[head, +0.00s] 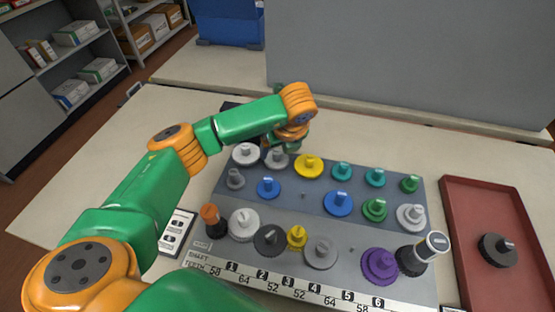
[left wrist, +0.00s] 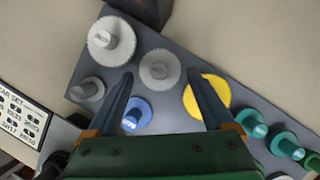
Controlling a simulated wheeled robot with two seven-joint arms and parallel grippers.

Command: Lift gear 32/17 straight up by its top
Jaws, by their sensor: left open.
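Gears with raised hubs stand on a grey board (head: 303,209). I cannot read a 32/17 mark on any of them. My left gripper (head: 272,147) is at the board's back left corner; in the left wrist view its fingers (left wrist: 161,80) are open and empty. A light grey gear (left wrist: 160,70) shows between the fingertips, and it also shows in the head view (head: 277,162). A white gear (head: 245,154) stands to its left and a yellow gear (head: 309,167) to its right. The right fingertip overlaps the yellow gear in the left wrist view (left wrist: 212,92). Contact cannot be told.
A blue gear (head: 268,187) and a small grey gear (head: 235,178) stand just in front. Teal gears (head: 342,171) continue the back row. A red tray (head: 463,235) at the right holds a dark gear (head: 497,250). A printed card (head: 177,232) lies at the left.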

